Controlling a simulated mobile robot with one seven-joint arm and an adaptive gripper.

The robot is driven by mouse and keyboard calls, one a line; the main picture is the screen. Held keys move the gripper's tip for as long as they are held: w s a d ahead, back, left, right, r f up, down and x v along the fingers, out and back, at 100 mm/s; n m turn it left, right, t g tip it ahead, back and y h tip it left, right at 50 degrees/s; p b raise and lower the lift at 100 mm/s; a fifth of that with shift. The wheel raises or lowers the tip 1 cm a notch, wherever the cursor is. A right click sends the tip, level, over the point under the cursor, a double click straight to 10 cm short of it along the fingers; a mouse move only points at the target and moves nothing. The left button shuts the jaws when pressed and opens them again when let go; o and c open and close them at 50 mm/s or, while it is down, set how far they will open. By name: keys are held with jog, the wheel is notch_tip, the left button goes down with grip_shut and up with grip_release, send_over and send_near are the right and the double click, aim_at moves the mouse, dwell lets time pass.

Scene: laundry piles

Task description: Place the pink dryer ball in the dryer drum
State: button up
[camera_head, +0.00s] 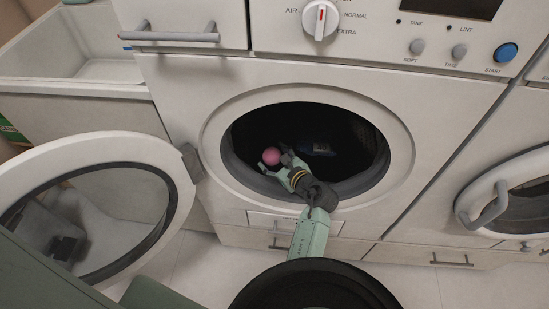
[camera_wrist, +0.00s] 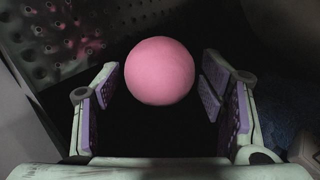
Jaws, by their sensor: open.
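The pink dryer ball (camera_head: 271,156) is inside the opening of the dryer drum (camera_head: 345,135). In the wrist view the ball (camera_wrist: 160,71) sits at the far end of my gripper (camera_wrist: 162,95), between the two open fingers. A dark gap shows on either side of the ball, so the fingers are apart from it. In the head view my gripper (camera_head: 276,163) reaches through the round opening from below, with the ball at its tips. The perforated drum wall (camera_wrist: 75,35) shows at upper left in the wrist view. Whether the ball rests on the drum is hard to tell.
The round door (camera_head: 160,160) stands open at left. A blue item (camera_head: 318,149) lies deeper in the drum, and blue cloth (camera_wrist: 297,120) shows at right in the wrist view. A second machine's door (camera_head: 510,195) is at right. A sink (camera_head: 80,68) is at upper left.

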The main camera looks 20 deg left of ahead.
jog(key=shift+s+d+r, duration=0.1)
jog(key=shift+d+r, duration=0.05)
jog(key=shift+r, duration=0.05)
jog(key=b+v, duration=0.1)
jog(key=v, duration=1)
jog(key=shift+s+d+r, duration=0.15)
jog(key=shift+s+d, duration=0.05)
jog(key=shift+s, duration=0.1)
